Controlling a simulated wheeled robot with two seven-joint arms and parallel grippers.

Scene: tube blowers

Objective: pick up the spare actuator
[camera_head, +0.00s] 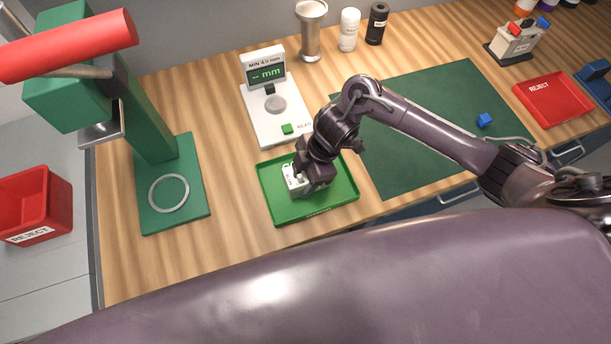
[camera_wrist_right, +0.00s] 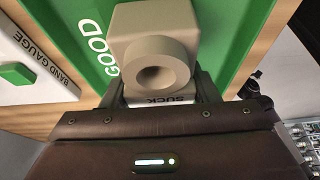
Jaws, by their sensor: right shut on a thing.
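My right gripper (camera_head: 300,183) is low over the green tray (camera_head: 335,202), shut on a pale block (camera_head: 292,181). In the right wrist view the block (camera_wrist_right: 153,30) is beige with a round ring-shaped opening and a white label reading SUCK, partly hidden by the gripper; a finger (camera_wrist_right: 207,88) stands at each side. I cannot tell whether it rests on the tray. A small blue cube (camera_head: 485,120) lies alone on the dark green mat. No label marks either thing as the spare actuator. My left gripper is not in view.
A white band gauge (camera_head: 273,112) stands behind the tray. A green press (camera_head: 152,115) with a red handle is at left. Red REJECT bins stand at far left (camera_head: 36,205) and right (camera_head: 553,98). A beige device (camera_head: 516,40) and bottles (camera_head: 348,30) are at the back.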

